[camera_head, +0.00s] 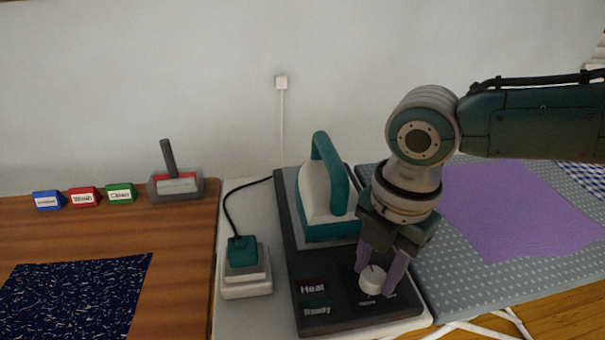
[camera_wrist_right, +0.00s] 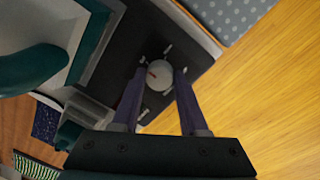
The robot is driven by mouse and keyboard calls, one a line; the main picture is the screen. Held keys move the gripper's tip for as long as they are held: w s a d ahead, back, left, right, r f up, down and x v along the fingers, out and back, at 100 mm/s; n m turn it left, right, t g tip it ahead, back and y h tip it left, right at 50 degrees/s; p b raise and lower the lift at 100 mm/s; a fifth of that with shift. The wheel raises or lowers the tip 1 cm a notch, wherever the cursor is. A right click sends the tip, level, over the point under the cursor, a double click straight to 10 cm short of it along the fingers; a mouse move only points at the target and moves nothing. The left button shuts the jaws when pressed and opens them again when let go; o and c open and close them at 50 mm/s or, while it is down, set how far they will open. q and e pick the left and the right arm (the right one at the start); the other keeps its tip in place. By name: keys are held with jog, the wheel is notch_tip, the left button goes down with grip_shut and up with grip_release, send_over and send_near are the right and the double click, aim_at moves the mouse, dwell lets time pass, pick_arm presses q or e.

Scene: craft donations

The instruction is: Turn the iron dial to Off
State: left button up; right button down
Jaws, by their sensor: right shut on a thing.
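The iron dial (camera_head: 372,280) is a round white knob on the front right of a dark iron base (camera_head: 298,270). In the right wrist view the fingertips (camera_wrist_right: 157,74) flank the dial. The teal and white iron (camera_head: 322,195) rests upright on the base behind the dial. Labels Heat and Ready show left of the dial; the dial's own lettering is too small to read. My left gripper is not in view.
A plug block (camera_head: 246,283) with a black cord stands left of the base. A grey ironing board (camera_head: 470,285) with purple cloth (camera_head: 520,210) lies right. The wooden table (camera_head: 185,270) holds dark speckled cloth (camera_head: 75,300), blue, red and green label blocks (camera_head: 84,197), and a grey stamp-like tool (camera_head: 176,188).

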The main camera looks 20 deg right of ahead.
aim_at(378, 277)
jog(key=shift+a, duration=0.1)
dwell(0.3)
jog(key=shift+c, duration=2.2)
grip_release()
notch_tip(378, 277, up, 10)
jog(key=p, duration=0.1)
jog(key=shift+s, duration=0.3)
